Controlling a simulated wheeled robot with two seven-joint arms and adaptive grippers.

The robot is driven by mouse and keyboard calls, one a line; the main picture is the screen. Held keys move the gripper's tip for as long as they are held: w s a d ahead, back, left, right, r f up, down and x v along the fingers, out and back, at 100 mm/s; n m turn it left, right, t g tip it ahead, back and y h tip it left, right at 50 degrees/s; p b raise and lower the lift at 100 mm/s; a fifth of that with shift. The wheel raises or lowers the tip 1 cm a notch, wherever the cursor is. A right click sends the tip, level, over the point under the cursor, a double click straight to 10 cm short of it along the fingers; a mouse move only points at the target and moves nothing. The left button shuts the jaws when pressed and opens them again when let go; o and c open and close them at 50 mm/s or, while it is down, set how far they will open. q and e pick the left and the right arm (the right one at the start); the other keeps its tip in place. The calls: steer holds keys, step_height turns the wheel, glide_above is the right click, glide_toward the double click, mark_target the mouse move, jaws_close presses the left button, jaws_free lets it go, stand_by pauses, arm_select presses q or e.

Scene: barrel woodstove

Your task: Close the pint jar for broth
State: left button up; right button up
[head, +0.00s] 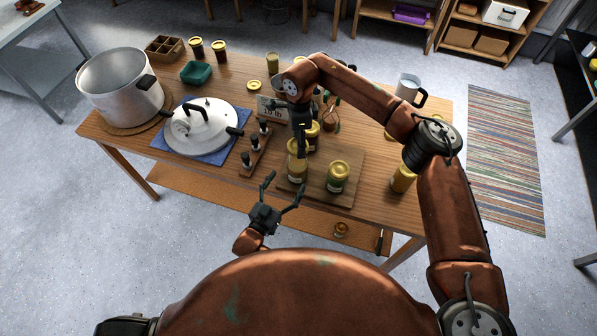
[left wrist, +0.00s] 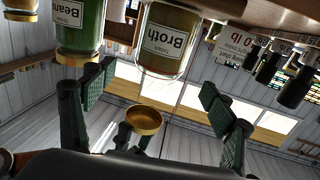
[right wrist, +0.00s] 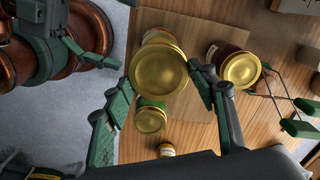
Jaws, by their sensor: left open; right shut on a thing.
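The pint jar labelled Broth (head: 296,174) stands upright on a wooden board, and its label shows upside down in the left wrist view (left wrist: 168,42). Its mouth has no lid on it there. A gold lid (left wrist: 145,121) is above the mouth with a visible gap; it also shows in the right wrist view (right wrist: 158,68). My right gripper (head: 299,139) is shut on this lid, its pads on either side (right wrist: 159,95). My left gripper (head: 284,184) is open and empty, in front of the table edge near the broth jar.
A lidded Beans jar (head: 337,178) stands right of the broth jar on the board (head: 345,200). A dark lidded jar (right wrist: 240,70) is close behind.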

mark_target(298, 165)
arm_select(q)
steer(key=x, duration=0.8)
steer(key=shift+w+d, duration=0.1)
steer(key=shift+w, duration=0.05)
steer(key=c, duration=1.8)
arm_select(e)
steer(key=shift+f, duration=2.5)
